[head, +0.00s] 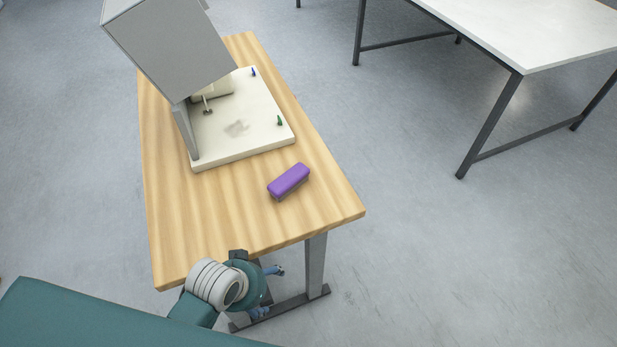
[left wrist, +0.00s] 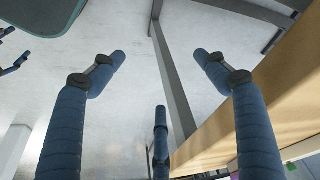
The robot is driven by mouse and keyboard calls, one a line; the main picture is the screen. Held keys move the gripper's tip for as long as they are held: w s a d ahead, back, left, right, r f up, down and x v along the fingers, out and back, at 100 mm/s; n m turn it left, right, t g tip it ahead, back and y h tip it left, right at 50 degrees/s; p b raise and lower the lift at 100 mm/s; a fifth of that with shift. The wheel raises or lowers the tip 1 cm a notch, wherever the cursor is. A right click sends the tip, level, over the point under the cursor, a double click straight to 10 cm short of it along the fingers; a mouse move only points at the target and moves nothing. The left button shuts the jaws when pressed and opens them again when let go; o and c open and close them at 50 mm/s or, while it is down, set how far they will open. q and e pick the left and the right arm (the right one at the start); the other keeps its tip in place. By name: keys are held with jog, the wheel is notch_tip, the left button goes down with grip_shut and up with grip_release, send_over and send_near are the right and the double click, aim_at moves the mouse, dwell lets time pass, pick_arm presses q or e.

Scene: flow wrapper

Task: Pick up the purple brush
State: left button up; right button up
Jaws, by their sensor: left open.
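The purple brush (head: 288,180) lies on the wooden table, near its front right part, with its long side slanting up to the right. My left gripper (head: 270,291) is at the table's front edge, in front of and below the brush in the head view, well apart from it. In the left wrist view the left gripper (left wrist: 160,58) has its blue fingers spread, with nothing between them. Small blue finger-like parts at the left edge of that view may be my right gripper; their state is unclear. The right gripper does not show in the head view.
The wooden table (head: 225,215) carries a cream machine base (head: 262,135) with a grey tilted cover (head: 170,50) behind the brush. The tabletop around the brush is clear. A white table (head: 540,30) stands apart at the upper right.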

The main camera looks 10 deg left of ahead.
pick_arm(q)
notch_tip(320, 180, up, 10)
jog(key=w+d+f+m, duration=0.1)
jog(key=w+d, duration=0.1)
jog(key=d, duration=0.1)
jog(key=w+d+r+m+h, duration=0.3)
jog(key=w+d+r, duration=0.25)
jog(key=w, duration=0.25)
jog(key=y, duration=0.2)
send_near(290, 180)
jog(key=p+x, duration=0.1)
jog(key=x, duration=0.3)
jog(key=shift+d+f, duration=0.1)
jog(key=shift+f, duration=0.1)
jog(key=shift+p+x, duration=0.5)
jog(key=shift+x, duration=2.15)
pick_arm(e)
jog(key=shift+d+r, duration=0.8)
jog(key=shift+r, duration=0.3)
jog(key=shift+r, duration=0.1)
pick_arm(q)
jog(key=shift+c, duration=0.3)
